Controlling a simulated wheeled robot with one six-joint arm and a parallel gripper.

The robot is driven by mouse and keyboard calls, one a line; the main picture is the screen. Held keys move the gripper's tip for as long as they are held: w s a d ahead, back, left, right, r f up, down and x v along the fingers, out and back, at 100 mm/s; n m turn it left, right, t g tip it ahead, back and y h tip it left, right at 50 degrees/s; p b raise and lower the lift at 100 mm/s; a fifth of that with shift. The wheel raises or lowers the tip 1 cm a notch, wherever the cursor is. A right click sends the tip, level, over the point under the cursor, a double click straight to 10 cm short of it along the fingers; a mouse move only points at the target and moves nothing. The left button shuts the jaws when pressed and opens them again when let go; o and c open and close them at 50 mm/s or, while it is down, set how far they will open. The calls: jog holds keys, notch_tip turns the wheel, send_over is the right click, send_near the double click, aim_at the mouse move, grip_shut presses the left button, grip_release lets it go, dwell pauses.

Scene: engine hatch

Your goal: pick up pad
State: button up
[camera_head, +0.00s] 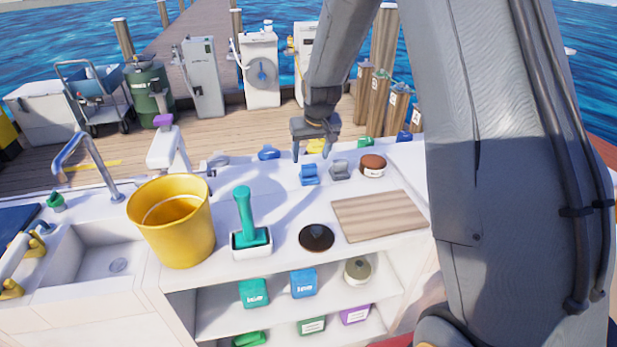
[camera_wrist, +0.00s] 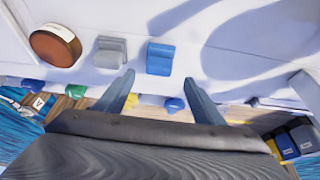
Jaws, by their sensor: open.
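No thing is plainly marked as the pad, and I cannot tell which one it is. The likeliest are a small blue block (camera_head: 309,175) and a grey block (camera_head: 340,170), side by side on the white counter (camera_head: 285,205). In the wrist view the blue block (camera_wrist: 160,59) lies just beyond the gap between my fingers, and the grey block (camera_wrist: 109,53) is left of it. My gripper (camera_head: 311,156) is open and empty, pointing down above the counter near the blue block. Both fingers of my gripper (camera_wrist: 164,91) show in the wrist view, touching neither block.
A brown round tin (camera_head: 373,165) stands right of the grey block. A wooden board (camera_head: 380,216), a dark round disc (camera_head: 316,238), a teal-handled tool (camera_head: 245,215) in a white holder and a yellow bucket (camera_head: 172,220) stand nearer. Small coloured items line the counter's far edge.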

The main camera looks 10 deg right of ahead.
aim_at(309, 166)
jog(key=shift+p+x, duration=1.2)
jog(key=shift+x, duration=2.5)
jog(key=c, duration=1.1)
